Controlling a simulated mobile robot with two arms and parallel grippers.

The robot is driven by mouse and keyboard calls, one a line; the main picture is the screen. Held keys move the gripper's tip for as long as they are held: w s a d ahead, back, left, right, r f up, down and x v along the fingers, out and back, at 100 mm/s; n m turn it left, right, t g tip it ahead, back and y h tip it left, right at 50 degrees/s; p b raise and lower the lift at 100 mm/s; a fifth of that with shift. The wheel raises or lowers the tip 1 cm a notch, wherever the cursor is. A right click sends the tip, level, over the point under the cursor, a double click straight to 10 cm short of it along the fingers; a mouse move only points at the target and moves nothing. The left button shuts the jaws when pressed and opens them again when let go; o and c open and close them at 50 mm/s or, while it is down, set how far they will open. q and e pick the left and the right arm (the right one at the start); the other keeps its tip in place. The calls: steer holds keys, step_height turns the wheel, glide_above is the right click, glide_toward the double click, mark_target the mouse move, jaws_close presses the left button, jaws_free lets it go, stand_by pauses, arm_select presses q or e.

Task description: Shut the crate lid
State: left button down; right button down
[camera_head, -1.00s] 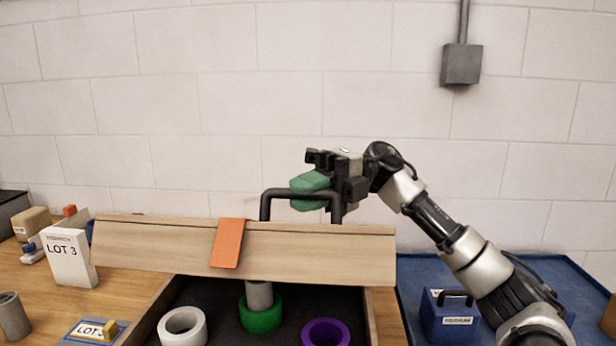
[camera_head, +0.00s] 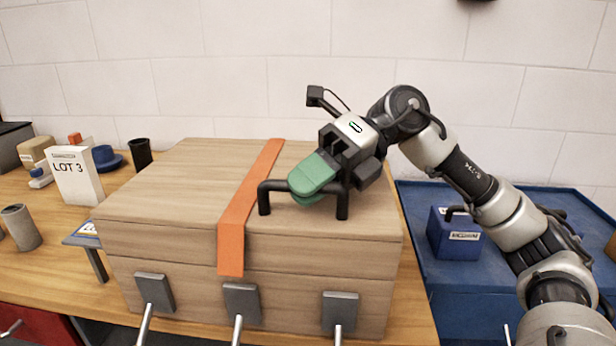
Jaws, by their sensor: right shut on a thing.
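The wooden crate (camera_head: 180,265) stands on the workbench in the head view. Its lid (camera_head: 180,190) lies flat on the crate body, and only a thin seam shows between them along the front. An orange strap (camera_head: 236,222) runs across the lid and hangs over its front edge. A black handle (camera_head: 343,203) stands on the right part of the lid. My right gripper (camera_head: 308,185), with green fingers, is shut on the handle's bar. The crate's inside is hidden by the lid. My left gripper is not in view.
Several grey latches with levers (camera_head: 241,304) hang on the crate's front. A white LOT 3 card (camera_head: 76,176), a grey cup (camera_head: 20,228) and a blue hat-shaped object (camera_head: 106,158) stand at left. A blue box (camera_head: 455,235) sits on the blue surface at right.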

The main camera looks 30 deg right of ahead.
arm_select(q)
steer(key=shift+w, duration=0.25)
arm_select(e)
steer(key=shift+a+f, duration=0.1)
steer(key=shift+f, duration=0.2)
steer(key=shift+s+f, duration=0.1)
steer(key=c, duration=1.1)
jaws_free()
steer(key=shift+a, duration=0.1)
steer(key=shift+d+r, duration=0.35)
steer(key=shift+d, duration=0.25)
step_height(320, 180, up, 4)
glide_above(360, 195)
steer(key=shift+f, duration=0.2)
steer(key=shift+d+r, duration=0.2)
steer(key=shift+d, duration=0.25)
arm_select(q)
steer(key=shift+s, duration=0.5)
